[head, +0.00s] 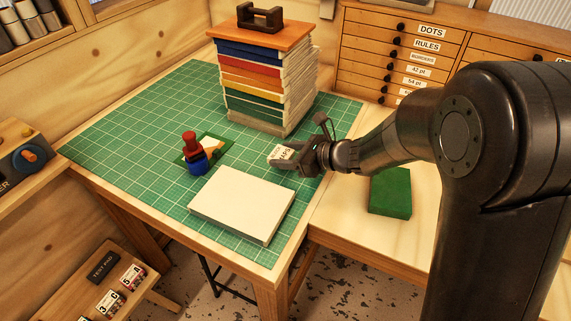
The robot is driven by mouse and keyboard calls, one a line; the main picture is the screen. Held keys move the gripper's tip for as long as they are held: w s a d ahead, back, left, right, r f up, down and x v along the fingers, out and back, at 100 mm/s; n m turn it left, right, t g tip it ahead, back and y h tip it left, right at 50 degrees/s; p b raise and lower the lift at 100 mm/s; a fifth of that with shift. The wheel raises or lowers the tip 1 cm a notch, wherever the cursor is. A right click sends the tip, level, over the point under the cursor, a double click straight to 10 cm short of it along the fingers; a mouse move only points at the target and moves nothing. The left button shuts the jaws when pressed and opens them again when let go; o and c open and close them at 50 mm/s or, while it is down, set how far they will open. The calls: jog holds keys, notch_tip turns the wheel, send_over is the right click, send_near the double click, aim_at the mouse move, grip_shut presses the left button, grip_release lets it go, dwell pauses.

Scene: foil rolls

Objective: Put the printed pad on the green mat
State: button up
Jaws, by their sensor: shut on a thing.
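The green mat (130,130) is a large gridded cutting mat covering most of the table. My gripper (284,160) is over the mat's right part, just in front of the tall stack. It is shut on a small pale thing with dark print, which looks like the printed pad (280,152). The fingers hide part of the pad. I cannot tell whether the pad touches the mat or is held above it.
A thick white paper block (240,203) lies in front of my gripper. A red and blue stamp (194,155) stands by a small green card (216,148). A tall stack of coloured boards (262,80) is behind. A green block (390,193) lies right. The mat's left is clear.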

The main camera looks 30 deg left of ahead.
aim_at(287, 172)
jog(key=shift+f, duration=2.05)
jog(key=o, duration=1)
jog(key=shift+f, duration=0.1)
jog(key=shift+d+r, duration=0.1)
jog(key=shift+r, duration=0.1)
jog(key=v, duration=1.1)
jog(key=shift+d+r, duration=0.1)
jog(key=shift+d, duration=0.3)
